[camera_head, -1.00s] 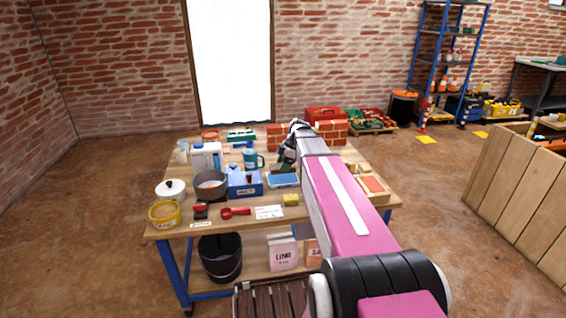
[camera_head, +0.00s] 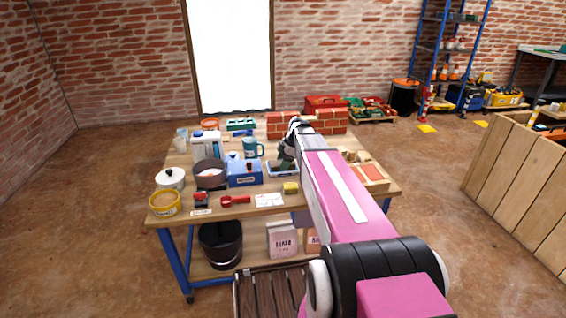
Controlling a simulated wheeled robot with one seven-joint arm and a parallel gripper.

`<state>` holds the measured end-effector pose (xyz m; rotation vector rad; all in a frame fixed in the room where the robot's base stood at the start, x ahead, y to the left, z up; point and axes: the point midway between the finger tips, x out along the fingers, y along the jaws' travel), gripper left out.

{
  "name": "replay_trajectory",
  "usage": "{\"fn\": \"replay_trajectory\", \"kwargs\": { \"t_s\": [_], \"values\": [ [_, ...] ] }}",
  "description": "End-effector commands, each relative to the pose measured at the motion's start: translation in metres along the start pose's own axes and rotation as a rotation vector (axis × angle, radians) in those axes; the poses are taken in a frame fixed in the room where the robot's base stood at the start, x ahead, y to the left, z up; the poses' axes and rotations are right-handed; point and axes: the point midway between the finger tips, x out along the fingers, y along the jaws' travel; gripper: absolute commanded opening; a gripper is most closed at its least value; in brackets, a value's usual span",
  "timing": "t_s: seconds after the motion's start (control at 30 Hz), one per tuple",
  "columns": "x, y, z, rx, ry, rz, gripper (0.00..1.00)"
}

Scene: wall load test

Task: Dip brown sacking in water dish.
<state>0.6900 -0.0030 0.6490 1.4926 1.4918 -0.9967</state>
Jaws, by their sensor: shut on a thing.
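My gripper (camera_head: 284,163) is over the workbench, at the rear of the shallow blue dish (camera_head: 283,174), which I take to be the water dish. The gripper is low over the dish and hides its rear part. I cannot tell whether it touches the water. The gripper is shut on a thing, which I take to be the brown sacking. The sacking itself is too small and too hidden to make out.
Left of the dish stand a blue box (camera_head: 245,179), a teal mug (camera_head: 252,148) and a dark pot (camera_head: 209,181). A yellow sponge (camera_head: 291,188) lies in front. A brick wall piece (camera_head: 331,122) stands behind. An orange-topped tray (camera_head: 371,174) lies right, beyond my arm.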

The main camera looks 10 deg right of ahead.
Motion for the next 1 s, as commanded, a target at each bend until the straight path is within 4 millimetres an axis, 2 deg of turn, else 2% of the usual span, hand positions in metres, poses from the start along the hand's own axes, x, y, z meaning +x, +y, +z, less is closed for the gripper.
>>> {"fn": "replay_trajectory", "kwargs": {
  "t_s": [1.0],
  "values": [
    [0.006,0.0001,0.0025,0.0,0.0,0.0,0.4]
  ]
}}
